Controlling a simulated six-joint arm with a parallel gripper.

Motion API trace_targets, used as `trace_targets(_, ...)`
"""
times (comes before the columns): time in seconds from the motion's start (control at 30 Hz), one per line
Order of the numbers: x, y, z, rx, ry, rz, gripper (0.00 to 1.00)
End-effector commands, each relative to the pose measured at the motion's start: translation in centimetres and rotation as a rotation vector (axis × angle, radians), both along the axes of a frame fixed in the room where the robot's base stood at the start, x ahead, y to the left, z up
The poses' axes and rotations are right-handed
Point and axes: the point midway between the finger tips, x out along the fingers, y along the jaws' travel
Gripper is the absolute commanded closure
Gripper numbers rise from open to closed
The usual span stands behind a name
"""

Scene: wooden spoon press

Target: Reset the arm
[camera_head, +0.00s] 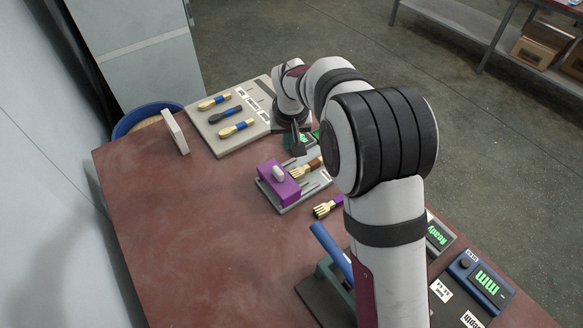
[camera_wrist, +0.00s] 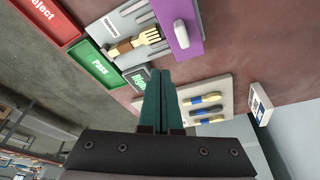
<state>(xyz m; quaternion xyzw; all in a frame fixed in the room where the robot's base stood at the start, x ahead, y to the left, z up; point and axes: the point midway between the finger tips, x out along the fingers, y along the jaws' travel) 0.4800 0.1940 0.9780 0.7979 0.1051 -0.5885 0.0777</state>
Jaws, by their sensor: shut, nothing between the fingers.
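My gripper (camera_head: 297,150) is shut and empty, above the table near the far edge of a grey fixture plate (camera_head: 290,206). Its two dark green fingers (camera_wrist: 160,78) lie together in the wrist view. A purple block (camera_head: 277,182) with a white knob sits on the plate. A fork-shaped piece with a brown band (camera_head: 305,168) lies beside the block, and it also shows in the wrist view (camera_wrist: 138,43). My arm hides part of the table on the right.
A pale board (camera_head: 226,138) holds several banded utensils. A white upright panel (camera_head: 175,132) and blue bin (camera_head: 150,112) are at left. A purple-banded fork (camera_head: 328,206), blue lever (camera_head: 332,250) and display box (camera_head: 481,284) are nearer. Red Reject (camera_wrist: 48,17) and green Pass (camera_wrist: 95,65) areas adjoin. The table's left is clear.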

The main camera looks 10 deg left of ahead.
Motion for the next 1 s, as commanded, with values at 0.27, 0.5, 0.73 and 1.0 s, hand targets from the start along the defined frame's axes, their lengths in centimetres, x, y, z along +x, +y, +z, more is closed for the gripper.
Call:
trace_targets(0.27, 0.0, 0.0, 0.0, 0.000, 0.000, 0.000, 1.00)
trace_targets(0.5, -4.9, -5.4, 4.4, 0.022, 0.062, -0.140, 1.00)
trace_targets(0.73, -24.3, -15.0, 9.0, 0.111, 0.267, -0.523, 1.00)
trace_targets(1.0, -35.2, -16.0, 7.1, 0.177, 0.383, -0.716, 1.00)
